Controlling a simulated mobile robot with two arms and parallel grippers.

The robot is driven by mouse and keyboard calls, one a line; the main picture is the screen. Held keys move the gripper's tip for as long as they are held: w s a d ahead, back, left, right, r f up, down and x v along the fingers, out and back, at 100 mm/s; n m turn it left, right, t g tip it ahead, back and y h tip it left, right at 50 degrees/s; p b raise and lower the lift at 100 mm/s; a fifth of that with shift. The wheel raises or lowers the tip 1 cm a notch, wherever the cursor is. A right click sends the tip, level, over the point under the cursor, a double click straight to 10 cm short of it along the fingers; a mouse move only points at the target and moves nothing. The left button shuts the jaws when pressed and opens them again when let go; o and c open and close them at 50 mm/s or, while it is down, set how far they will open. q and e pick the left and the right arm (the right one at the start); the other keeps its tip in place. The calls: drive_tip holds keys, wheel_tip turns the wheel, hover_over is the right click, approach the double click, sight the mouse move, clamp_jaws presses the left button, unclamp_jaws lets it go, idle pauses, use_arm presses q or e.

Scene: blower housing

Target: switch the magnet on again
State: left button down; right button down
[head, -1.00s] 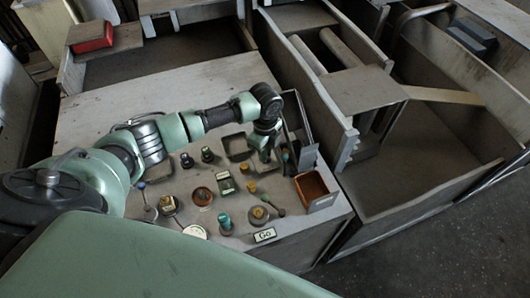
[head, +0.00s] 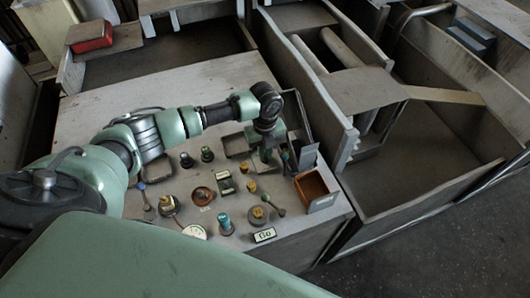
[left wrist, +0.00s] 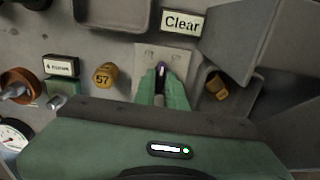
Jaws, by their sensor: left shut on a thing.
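My left gripper (head: 266,154) points down at the far right part of the panel. In the left wrist view its green fingers (left wrist: 162,88) are shut on a small dark lever (left wrist: 161,68) with a purplish tip. The lever stands on a pale plate (left wrist: 177,56) just below the "Clear" label (left wrist: 181,23). The fingers hide most of the lever, so I cannot tell which way it is thrown. No label naming the magnet is readable. My right gripper is not in view.
A yellow knob marked 57 (left wrist: 104,75) is close left of the fingers, and another yellow part (left wrist: 216,86) sits to the right. In the head view, an orange-lined open box (head: 315,188) and the "Go" label (head: 264,235) are nearer. Several knobs and gauges crowd the panel.

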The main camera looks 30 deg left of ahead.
use_arm(q)
drive_tip(key=shift+w+r+m, duration=0.1)
drive_tip(key=shift+m, duration=1.1)
drive_tip(key=m, duration=0.4)
drive_tip(key=shift+b, duration=0.3)
drive_tip(key=c, duration=1.6)
unclamp_jaws()
drive_tip(key=shift+o, duration=0.2)
drive_tip(key=shift+r, duration=0.1)
drive_tip(key=shift+r+p, duration=1)
drive_tip(key=shift+r, duration=1.85)
drive_tip(key=shift+f, duration=0.1)
